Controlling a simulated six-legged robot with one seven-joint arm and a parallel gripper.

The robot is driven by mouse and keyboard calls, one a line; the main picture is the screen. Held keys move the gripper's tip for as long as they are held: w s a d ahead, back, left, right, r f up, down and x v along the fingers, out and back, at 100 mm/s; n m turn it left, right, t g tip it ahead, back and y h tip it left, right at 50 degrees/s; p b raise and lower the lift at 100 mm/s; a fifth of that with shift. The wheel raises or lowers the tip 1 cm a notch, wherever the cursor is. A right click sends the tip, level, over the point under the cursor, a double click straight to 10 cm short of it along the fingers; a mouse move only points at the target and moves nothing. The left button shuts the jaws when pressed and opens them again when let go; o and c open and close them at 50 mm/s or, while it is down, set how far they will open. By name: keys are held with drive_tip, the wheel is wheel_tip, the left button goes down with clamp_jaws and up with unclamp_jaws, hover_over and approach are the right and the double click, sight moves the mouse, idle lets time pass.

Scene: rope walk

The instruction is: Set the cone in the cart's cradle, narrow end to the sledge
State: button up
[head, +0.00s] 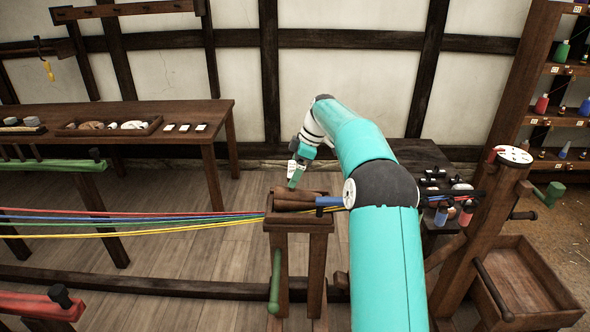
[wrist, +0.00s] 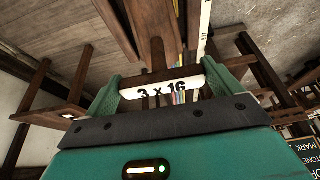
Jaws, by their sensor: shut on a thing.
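The wooden stand (head: 283,225), which looks like the cart, is in the middle of the head view. Brown rounded wood lies on its top, with a blue piece (head: 328,201) at the right end. I cannot tell cradle from cone there. My gripper (head: 293,178) is just above this stand, pointing down; its fingertips are small here. In the wrist view, my two green fingers (wrist: 162,95) are shut on a white piece marked "3 x 16" (wrist: 162,89). I cannot tell whether it belongs to the cone. I cannot make out a narrow end or surely identify the sledge.
Coloured strands (head: 150,218) run from the left to the stand. A long table (head: 170,110) with a tray and white tags stands behind left. A post with a white disc (head: 515,155) and a box (head: 525,285) are at the right. A dark floor rail (head: 150,285) crosses in front.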

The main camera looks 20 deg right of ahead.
drive_tip(key=o, duration=1.4)
drive_tip(key=v, duration=1.2)
drive_tip(key=s+a+r+m+t+h, duration=0.1)
drive_tip(key=s+a+r+m+h, duration=0.4)
drive_tip(key=s+a, duration=1.05)
drive_tip(key=s+a+f+m+t, duration=0.1)
drive_tip(key=s+f+m, duration=0.1)
drive_tip(key=s, duration=0.6)
drive_tip(key=s+a+f+m+t, duration=0.1)
drive_tip(key=s+f+m, duration=0.2)
drive_tip(key=s+f, duration=0.2)
drive_tip(key=s+a+f+m+y, duration=0.1)
drive_tip(key=s+f+m, duration=0.2)
drive_tip(key=s, duration=0.8)
drive_tip(key=shift+s+f+t, duration=0.25)
drive_tip(key=shift+f+t, duration=0.15)
